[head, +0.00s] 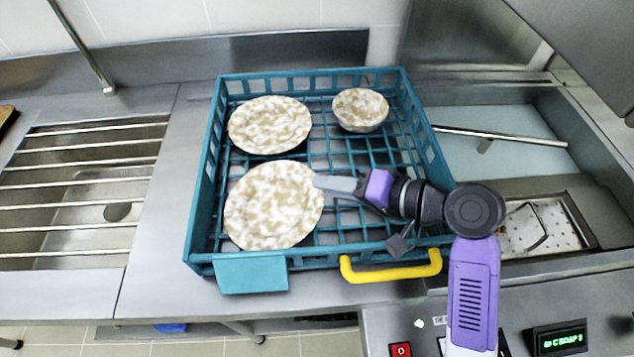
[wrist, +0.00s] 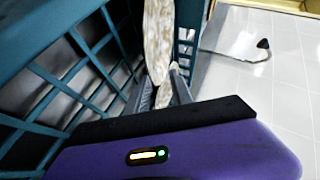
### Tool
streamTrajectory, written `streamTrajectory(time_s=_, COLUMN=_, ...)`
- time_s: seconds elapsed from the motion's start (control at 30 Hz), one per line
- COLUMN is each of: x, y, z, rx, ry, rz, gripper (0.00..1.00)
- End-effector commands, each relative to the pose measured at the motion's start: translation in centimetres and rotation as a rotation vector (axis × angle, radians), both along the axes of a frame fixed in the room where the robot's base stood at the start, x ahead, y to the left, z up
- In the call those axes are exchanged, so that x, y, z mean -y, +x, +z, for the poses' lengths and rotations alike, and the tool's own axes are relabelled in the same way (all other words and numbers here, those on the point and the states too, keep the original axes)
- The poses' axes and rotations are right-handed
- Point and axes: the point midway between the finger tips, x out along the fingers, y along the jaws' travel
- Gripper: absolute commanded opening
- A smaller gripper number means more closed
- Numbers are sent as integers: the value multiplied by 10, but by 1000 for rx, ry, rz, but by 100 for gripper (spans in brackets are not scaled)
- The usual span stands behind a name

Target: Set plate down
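A white-and-tan mottled plate (head: 268,212) is over the front left of the teal rack (head: 205,185), lying roughly flat in the head view. My gripper (head: 326,183) reaches in from the right and meets its right rim. In the wrist view the plate (wrist: 158,42) shows nearly edge-on and runs between the two fingers (wrist: 162,92), which are shut on its rim. I cannot tell whether its underside touches the rack floor. A second mottled plate (head: 269,125) lies at the back left of the rack, apart from the held one.
A matching bowl (head: 360,108) sits at the rack's back right. Bare grid shows in the middle and right. The rack has raised walls and a yellow front handle (head: 391,269). A barred sink (head: 83,185) is at left. A metal bar (head: 500,135) crosses the right basin.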

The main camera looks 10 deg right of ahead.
Motion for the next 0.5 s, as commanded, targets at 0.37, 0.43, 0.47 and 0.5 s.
streamTrajectory(time_s=0.37, x=49, y=-35, z=29, rx=0, ry=0, rz=-2, gripper=27)
streamTrajectory(time_s=0.43, x=53, y=-38, z=32, rx=1, ry=0, rz=-2, gripper=27)
streamTrajectory(time_s=0.47, x=54, y=-39, z=32, rx=1, ry=0, rz=-1, gripper=27)
streamTrajectory(time_s=0.5, x=55, y=-40, z=33, rx=1, ry=-1, rz=-1, gripper=27)
